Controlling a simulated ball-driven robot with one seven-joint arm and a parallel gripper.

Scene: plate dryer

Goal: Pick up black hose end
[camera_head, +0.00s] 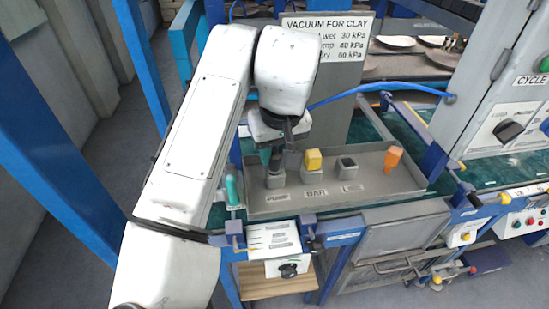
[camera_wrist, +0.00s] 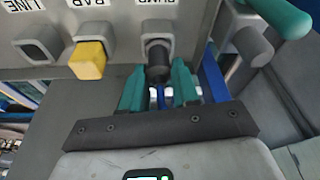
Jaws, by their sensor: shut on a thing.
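The black hose end (camera_wrist: 157,56) sits in the grey socket under the PUMP label (camera_wrist: 157,3) in the wrist view. My gripper (camera_wrist: 159,82) has its two teal fingers shut on the hose end, one on each side. In the head view my gripper (camera_head: 271,158) points down at the PUMP socket (camera_head: 275,178), at the left end of the grey tray (camera_head: 330,196). My wrist and fingers hide most of the hose end there.
A yellow plug (camera_head: 313,159) fills the BAR socket beside PUMP. The LINE socket (camera_head: 347,167) stands right of it. An orange piece (camera_head: 393,158) stands at the tray's right end. A teal handle (camera_head: 232,190) is close on the left. A blue hose (camera_head: 380,88) arches behind.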

